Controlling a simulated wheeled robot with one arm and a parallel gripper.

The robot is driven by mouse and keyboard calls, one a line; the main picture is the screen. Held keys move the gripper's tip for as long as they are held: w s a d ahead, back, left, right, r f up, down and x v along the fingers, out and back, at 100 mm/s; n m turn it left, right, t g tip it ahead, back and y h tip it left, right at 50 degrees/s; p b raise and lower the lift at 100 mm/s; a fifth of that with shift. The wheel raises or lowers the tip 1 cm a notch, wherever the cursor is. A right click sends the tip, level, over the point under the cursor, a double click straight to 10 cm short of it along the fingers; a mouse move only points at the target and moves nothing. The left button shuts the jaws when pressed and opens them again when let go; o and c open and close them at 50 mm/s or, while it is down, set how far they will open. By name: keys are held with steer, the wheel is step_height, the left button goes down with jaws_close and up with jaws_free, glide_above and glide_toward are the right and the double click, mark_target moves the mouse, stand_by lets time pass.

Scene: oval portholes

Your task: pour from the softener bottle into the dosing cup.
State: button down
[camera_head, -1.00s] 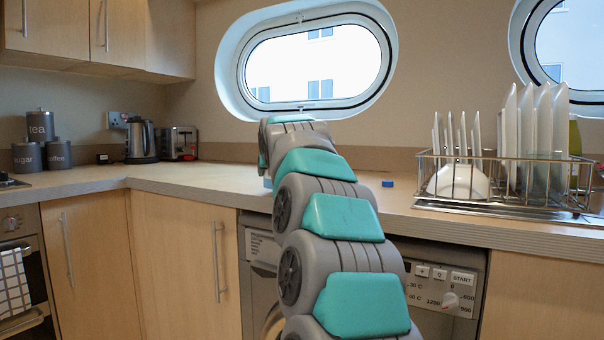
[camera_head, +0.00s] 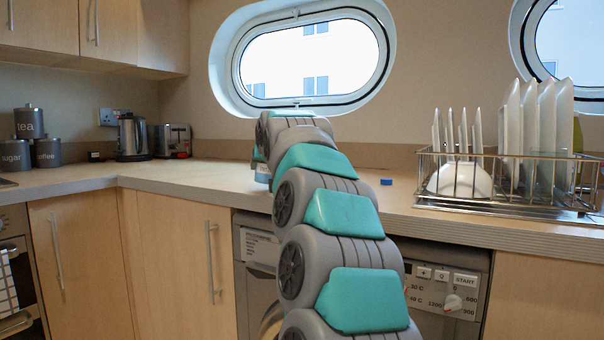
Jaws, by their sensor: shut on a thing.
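My arm (camera_head: 335,215) reaches away from me over the counter, and its far end hides my gripper. A small blue and white thing (camera_head: 262,173) shows just left of the arm, at counter height. It may be part of the softener bottle or of the dosing cup; too little shows to tell which, or whether it is held. A small blue object (camera_head: 386,182) lies on the counter just right of the arm. I cannot make out a whole bottle or cup.
A wire dish rack (camera_head: 500,205) with plates and a bowl stands on the counter at right. A kettle (camera_head: 131,138), a toaster (camera_head: 173,140) and grey canisters (camera_head: 47,152) stand at left. The counter (camera_head: 205,176) between toaster and arm is clear.

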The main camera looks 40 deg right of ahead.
steer(key=shift+w+a+r+m+t+y, duration=0.15)
steer(key=shift+m+y, duration=0.15)
steer(key=shift+m, duration=0.15)
steer(key=shift+a+r+m+t+y, duration=0.15)
steer(key=shift+m+y, duration=0.15)
steer(key=shift+m, duration=0.15)
steer(key=shift+w+a+f+m+t+y+b, duration=0.15)
steer(key=shift+m+t+y, duration=0.1)
steer(key=shift+m, duration=0.25)
steer(key=shift+s+a+r+m+t+y+b, duration=0.15)
steer(key=shift+m+t+y, duration=0.1)
steer(key=shift+m, duration=0.25)
steer(key=shift+w+a+f+m+t+y+b, duration=0.15)
steer(key=shift+w+a+m+t+y+b, duration=0.2)
steer(key=shift+m, duration=0.3)
steer(key=shift+w+a+f+m+t+y+b, duration=0.15)
steer(key=shift+a+m+t+b, duration=0.1)
steer(key=shift+a+m, duration=0.3)
steer(key=shift+w+a+f+m+t+y+b, duration=0.1)
steer(key=shift+w+a+m+t+y+b, duration=0.15)
steer(key=shift+m, duration=0.45)
steer(key=shift+w+a+r+m+t, duration=0.1)
steer(key=shift+a+r+m+t, duration=0.1)
steer(key=shift+r+m+t, duration=0.25)
steer(key=shift+a+r+m, duration=0.15)
steer(key=shift+m, duration=0.2)
steer(key=shift+w+m+t+y, duration=0.1)
steer(key=shift+m+t+y, duration=0.2)
steer(key=shift+m, duration=0.5)
stand_by(0.4)
